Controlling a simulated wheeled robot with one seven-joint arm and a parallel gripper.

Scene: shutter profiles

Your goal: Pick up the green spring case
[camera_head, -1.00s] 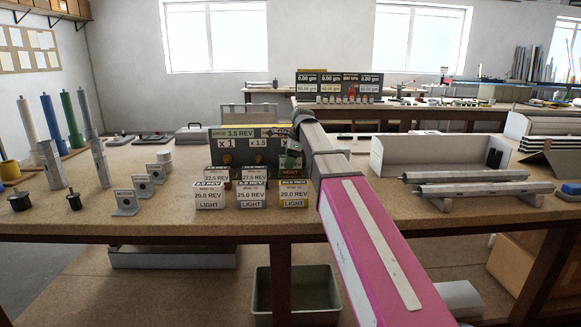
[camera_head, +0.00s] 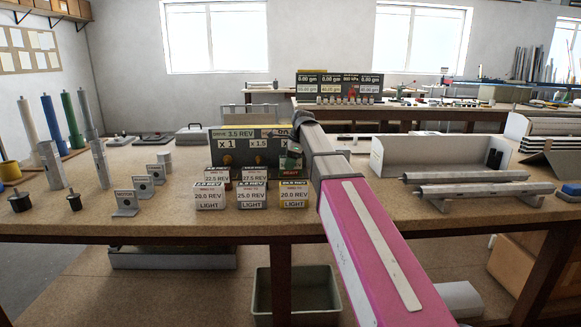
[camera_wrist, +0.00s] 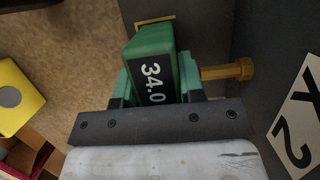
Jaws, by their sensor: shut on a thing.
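The green spring case (camera_wrist: 152,42) has a dark face marked 34.0 and sits between the two fingers of my gripper (camera_wrist: 158,82) in the wrist view. The teal finger pads press on both its sides, so the gripper is shut on it. In the head view the green case (camera_head: 291,157) shows small in front of the dark display board, beside my pink arm. My arm hides part of the board there, and the fingertips are hard to make out.
A brass peg (camera_wrist: 228,71) sticks out close beside the right finger. A yellow block (camera_wrist: 14,97) lies at left in the wrist view. Grey rollers (camera_head: 478,189) lie to the right.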

